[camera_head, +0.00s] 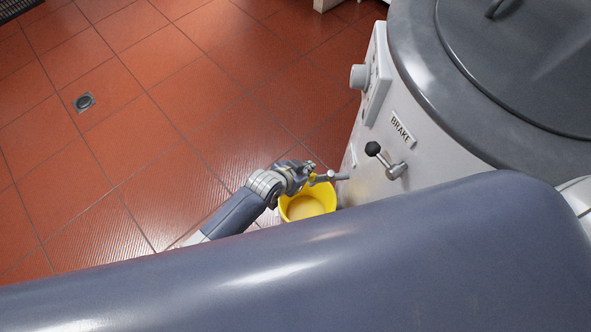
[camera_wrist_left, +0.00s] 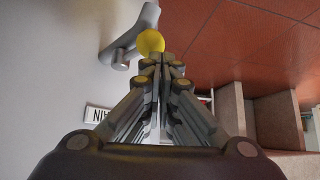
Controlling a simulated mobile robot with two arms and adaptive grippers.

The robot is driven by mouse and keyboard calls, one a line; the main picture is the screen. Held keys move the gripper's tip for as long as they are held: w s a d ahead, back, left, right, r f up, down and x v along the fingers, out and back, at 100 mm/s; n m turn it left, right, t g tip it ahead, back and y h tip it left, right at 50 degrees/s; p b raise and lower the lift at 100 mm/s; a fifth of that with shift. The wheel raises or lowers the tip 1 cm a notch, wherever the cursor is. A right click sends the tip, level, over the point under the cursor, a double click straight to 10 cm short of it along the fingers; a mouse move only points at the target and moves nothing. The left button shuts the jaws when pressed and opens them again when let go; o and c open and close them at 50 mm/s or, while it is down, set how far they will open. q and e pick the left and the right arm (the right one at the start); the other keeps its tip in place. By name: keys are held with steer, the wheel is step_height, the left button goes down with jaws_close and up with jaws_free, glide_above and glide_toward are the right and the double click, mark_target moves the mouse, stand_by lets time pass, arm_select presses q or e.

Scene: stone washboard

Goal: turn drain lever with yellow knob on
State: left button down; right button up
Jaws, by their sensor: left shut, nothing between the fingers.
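The drain lever (camera_wrist_left: 130,40) is a grey bar on the machine's light side, with a round yellow knob (camera_wrist_left: 151,42) at its end. In the head view the lever (camera_head: 337,177) sticks out to the left from the machine, its knob (camera_head: 312,178) beside my left gripper (camera_head: 308,170). In the left wrist view my left gripper (camera_wrist_left: 166,60) is shut and empty. Its fingertips are just right of the knob and partly overlap its edge; I cannot tell whether they touch it. My right gripper is not in view.
A yellow bucket (camera_head: 290,212) stands on the red tiled floor below the lever. A brake lever with a black knob (camera_head: 372,148) is to the right on the machine (camera_head: 425,95). A partly seen sign (camera_wrist_left: 97,115) is beside my fingers. My large arm link covers the lower head view.

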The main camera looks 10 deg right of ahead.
arm_select(q)
steer(key=v, duration=0.9)
steer(key=shift+w+d+r, duration=0.2)
steer(key=shift+d+r, duration=0.05)
steer(key=shift+r, duration=0.1)
